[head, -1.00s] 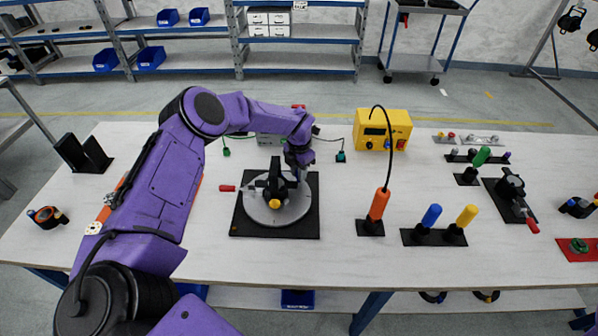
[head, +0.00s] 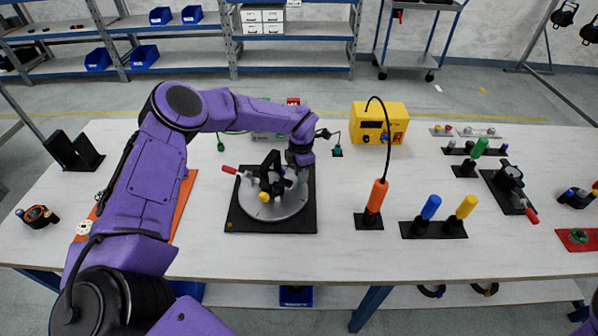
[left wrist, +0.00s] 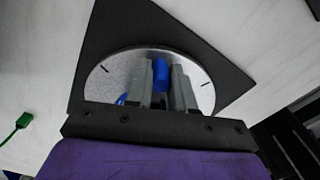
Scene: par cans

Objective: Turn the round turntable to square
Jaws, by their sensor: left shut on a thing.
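The round turntable (head: 287,208) is a grey metal disc on a square black base plate (head: 245,223). A black clamp fixture (head: 272,180) with a red-tipped lever (head: 229,170) and a yellow knob (head: 264,197) sits on it, the lever pointing left and back. My left gripper (head: 298,176) is at the disc's right rear edge. In the left wrist view, its fingers (left wrist: 162,72) are shut on a blue peg (left wrist: 160,68) standing on the disc, and dark marks show near the rim. In the head view my arm hides the peg. My right gripper is out of view.
A yellow power box (head: 380,122) stands behind right, with a black cable to an orange-handled tool (head: 376,196). Blue (head: 431,207) and yellow (head: 467,206) handles stand farther right. An orange mat (head: 184,205) lies left under my arm. The table in front of the base plate is clear.

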